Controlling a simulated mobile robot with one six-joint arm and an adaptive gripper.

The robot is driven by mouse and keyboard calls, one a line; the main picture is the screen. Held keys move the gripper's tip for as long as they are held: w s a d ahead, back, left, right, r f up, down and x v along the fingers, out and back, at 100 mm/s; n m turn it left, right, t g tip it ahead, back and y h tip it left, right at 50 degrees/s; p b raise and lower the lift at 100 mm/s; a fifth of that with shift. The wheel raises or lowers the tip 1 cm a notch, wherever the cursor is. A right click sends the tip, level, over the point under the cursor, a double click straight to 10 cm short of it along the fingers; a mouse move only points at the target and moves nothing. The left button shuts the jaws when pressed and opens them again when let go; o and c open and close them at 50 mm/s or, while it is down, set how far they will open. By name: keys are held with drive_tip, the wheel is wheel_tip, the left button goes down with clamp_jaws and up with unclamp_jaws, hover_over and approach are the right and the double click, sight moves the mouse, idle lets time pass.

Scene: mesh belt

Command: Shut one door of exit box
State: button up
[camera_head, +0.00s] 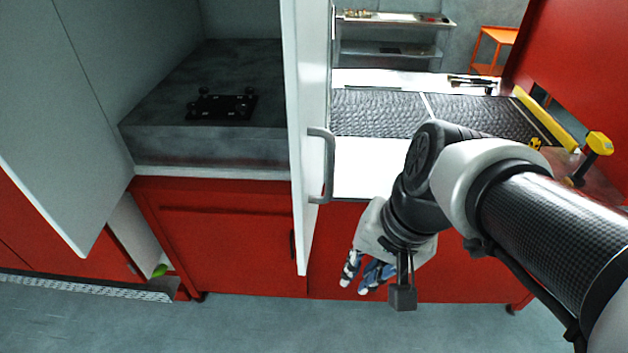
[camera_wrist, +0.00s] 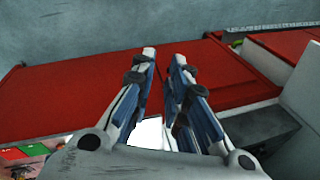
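The exit box appears to be the white cabinet with a dark grey inside (camera_head: 200,135), standing on a red base. Both its doors stand open. The left door (camera_head: 50,120) swings out toward the left edge. The right door (camera_head: 302,140) is seen nearly edge-on, with a grey bar handle (camera_head: 322,165) on its right-hand face. My gripper (camera_head: 355,287) is right of and below that handle, apart from it, pointing down. In the wrist view its two fingers (camera_wrist: 163,56) are apart with nothing held between them.
A black plate with knobs (camera_head: 222,106) sits inside the box. Right of the door is a dark mesh belt (camera_head: 375,113) with a yellow bar (camera_head: 545,118). Red cabinets (camera_head: 225,240) stand below. The floor (camera_head: 250,325) in front is clear.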

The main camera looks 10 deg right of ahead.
drive_tip(key=w+d+m+y+p, duration=0.1)
drive_tip(key=w+m, duration=0.1)
drive_tip(key=w+d+m+y+p, duration=0.1)
drive_tip(key=w+m, duration=0.1)
drive_tip(key=m, duration=0.1)
drive_tip(key=w+d+r+m+y+p, duration=0.1)
drive_tip(key=w+m, duration=0.2)
drive_tip(key=shift+w+g+y+p, duration=0.1)
drive_tip(key=shift+g+y+p, duration=0.2)
drive_tip(key=shift+p, duration=0.1)
clamp_jaws()
drive_tip(key=w+d+f+m+t+y+p, duration=0.1)
drive_tip(key=w+d+f+m+y+p, duration=0.15)
drive_tip(key=w+d+m, duration=0.45)
drive_tip(key=b, duration=0.2)
approach(305, 229)
drive_tip(key=s+x, duration=0.1)
drive_tip(key=x, duration=0.3)
drive_tip(key=shift+w+a+f+m+t, duration=0.1)
drive_tip(key=shift+w+a+m+t, duration=0.1)
drive_tip(key=shift+m+t, duration=0.15)
drive_tip(key=shift+a, duration=0.15)
